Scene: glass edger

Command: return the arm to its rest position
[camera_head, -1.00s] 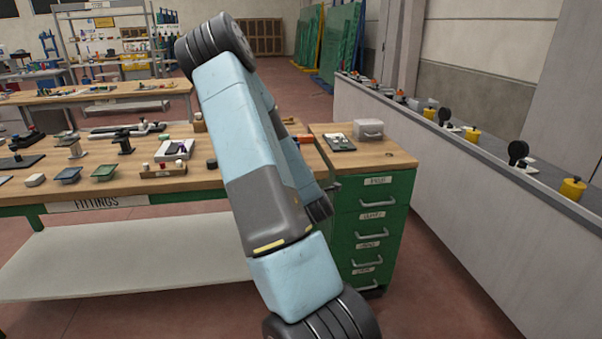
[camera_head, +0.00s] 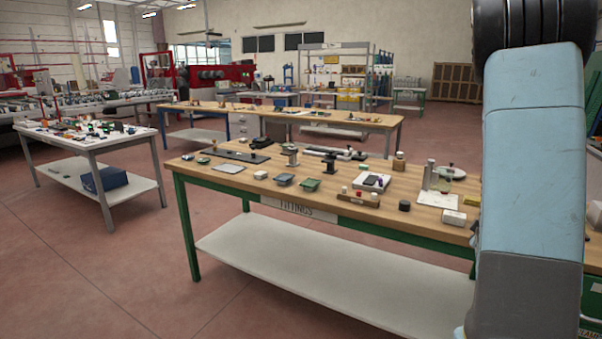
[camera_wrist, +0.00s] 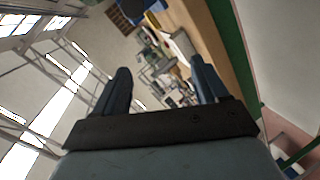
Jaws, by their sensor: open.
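My gripper (camera_wrist: 160,92) shows in the wrist view with its two dark blue fingers spread apart and nothing between them. The wrist view is strongly tilted, with bright windows at the left and a wooden bench top with a green edge at the upper right. In the head view my light blue and grey arm stands upright along the right edge. My gripper itself is out of that view.
The fittings bench (camera_head: 228,179), with small parts and trays on top, stands close by, partly hidden by my arm. A white-topped table (camera_head: 84,139) is at the left, another wooden bench (camera_head: 345,119) behind. Open red floor (camera_head: 120,270) lies at the front left.

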